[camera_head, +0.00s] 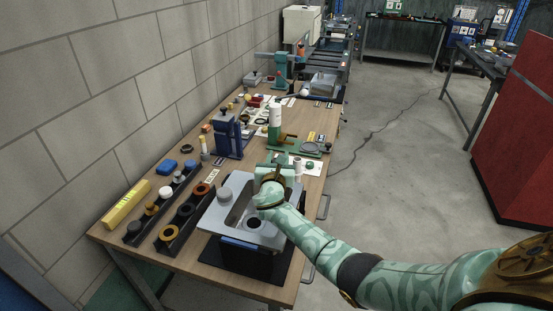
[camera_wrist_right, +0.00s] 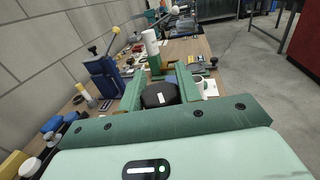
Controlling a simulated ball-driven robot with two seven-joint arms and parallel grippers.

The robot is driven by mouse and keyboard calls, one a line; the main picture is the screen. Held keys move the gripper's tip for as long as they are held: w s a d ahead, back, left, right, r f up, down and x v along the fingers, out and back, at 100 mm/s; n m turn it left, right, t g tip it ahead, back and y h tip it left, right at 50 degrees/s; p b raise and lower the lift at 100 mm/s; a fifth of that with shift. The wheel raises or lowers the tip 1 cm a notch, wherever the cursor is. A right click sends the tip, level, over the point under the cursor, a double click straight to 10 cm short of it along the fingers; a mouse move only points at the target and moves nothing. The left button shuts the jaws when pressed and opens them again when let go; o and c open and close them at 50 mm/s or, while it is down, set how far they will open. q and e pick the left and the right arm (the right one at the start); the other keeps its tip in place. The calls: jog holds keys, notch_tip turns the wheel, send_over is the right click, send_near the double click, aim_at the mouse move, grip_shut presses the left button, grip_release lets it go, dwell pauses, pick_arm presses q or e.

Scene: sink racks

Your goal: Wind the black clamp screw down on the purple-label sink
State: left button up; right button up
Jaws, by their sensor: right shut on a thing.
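A grey sink (camera_head: 212,218) sits on a dark stand at the near end of the bench, with a recessed basin and a round dark-rimmed cup at its front. A blue strip shows on its front; I cannot make out a purple label. My right gripper (camera_head: 273,174) is over the sink's far right part. In the right wrist view its fingers (camera_wrist_right: 159,90) are closed on either side of a round black knob (camera_wrist_right: 158,100) with a white mark, which looks like the clamp screw. My left gripper is not in view.
Two black racks (camera_head: 160,212) with rings and caps stand left of the sink, beside a yellow box (camera_head: 126,203). A blue press (camera_head: 229,135) and a green fixture with a white cylinder (camera_head: 275,117) stand behind.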

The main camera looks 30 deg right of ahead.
jog(key=shift+r+m+g+h+b, duration=0.1)
jog(key=shift+m+g+h+b, duration=0.55)
jog(key=shift+m+g+h, duration=0.3)
jog(key=shift+s+d+r+m+g+h, duration=0.1)
jog(key=shift+d+m+g+h, duration=0.05)
jog(key=shift+m+g+h, duration=0.3)
jog(key=shift+r, duration=0.2)
jog(key=o, duration=1)
jog(key=shift+c, duration=0.2)
jog(key=shift+f+b, duration=0.1)
jog(key=shift+b, duration=0.2)
jog(key=shift+s+f, duration=0.1)
jog(key=p+v, duration=0.2)
jog(key=v, duration=1.4)
jog(key=shift+a, duration=0.2)
